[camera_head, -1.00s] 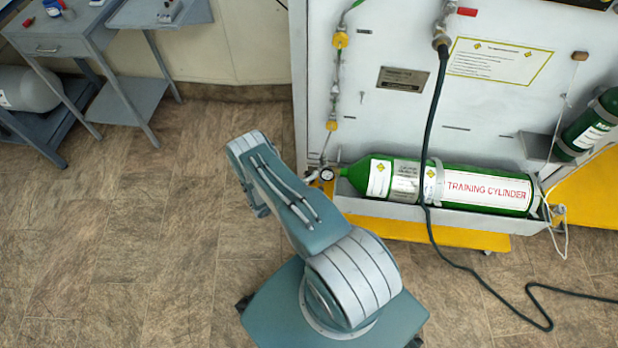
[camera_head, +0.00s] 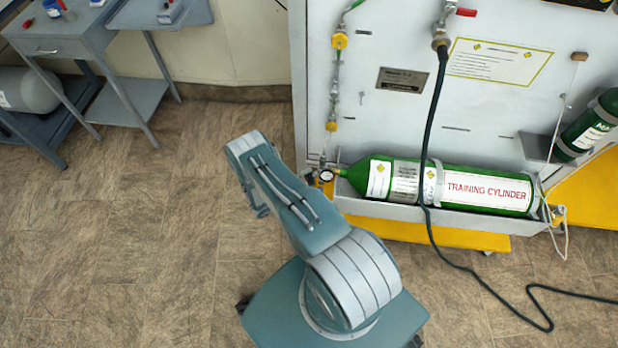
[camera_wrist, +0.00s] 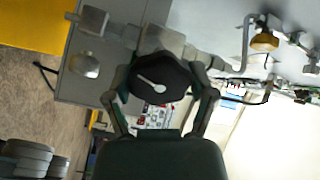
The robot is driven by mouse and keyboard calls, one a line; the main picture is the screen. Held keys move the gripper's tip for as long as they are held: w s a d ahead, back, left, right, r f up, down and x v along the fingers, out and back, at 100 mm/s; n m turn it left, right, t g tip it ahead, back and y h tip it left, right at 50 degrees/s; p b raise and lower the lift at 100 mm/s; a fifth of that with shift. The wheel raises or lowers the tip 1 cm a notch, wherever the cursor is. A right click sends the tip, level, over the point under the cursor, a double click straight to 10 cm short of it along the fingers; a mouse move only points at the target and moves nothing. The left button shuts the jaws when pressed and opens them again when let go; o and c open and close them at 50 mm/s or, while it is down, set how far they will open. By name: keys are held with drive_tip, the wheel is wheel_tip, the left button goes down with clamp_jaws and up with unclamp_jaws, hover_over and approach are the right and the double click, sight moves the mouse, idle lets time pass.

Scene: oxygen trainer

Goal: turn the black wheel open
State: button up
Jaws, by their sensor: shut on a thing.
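In the wrist view the black wheel (camera_wrist: 158,86) sits in the middle, with a light pointer-shaped mark on its face. My gripper (camera_wrist: 160,98) has one finger on each side of the wheel and is shut on it. A grey metal fitting lies directly behind the wheel.
The white panel (camera_head: 400,130) carries a yellow-fitted pipe line (camera_head: 334,80). A black hose (camera_head: 432,130) hangs over the cylinder and runs across the floor. A grey table (camera_head: 60,45) stands at upper left. The floor left of my arm is clear.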

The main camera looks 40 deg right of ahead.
drive_tip(key=shift+w+f+n, duration=0.1)
drive_tip(key=shift+n, duration=1.9)
drive_tip(key=o, duration=1.1)
drive_tip(key=shift+c, duration=0.2)
drive_tip(key=shift+a, duration=0.1)
drive_tip(key=w+a, duration=0.1)
drive_tip(key=a, duration=1.1)
drive_tip(key=shift+w, duration=0.25)
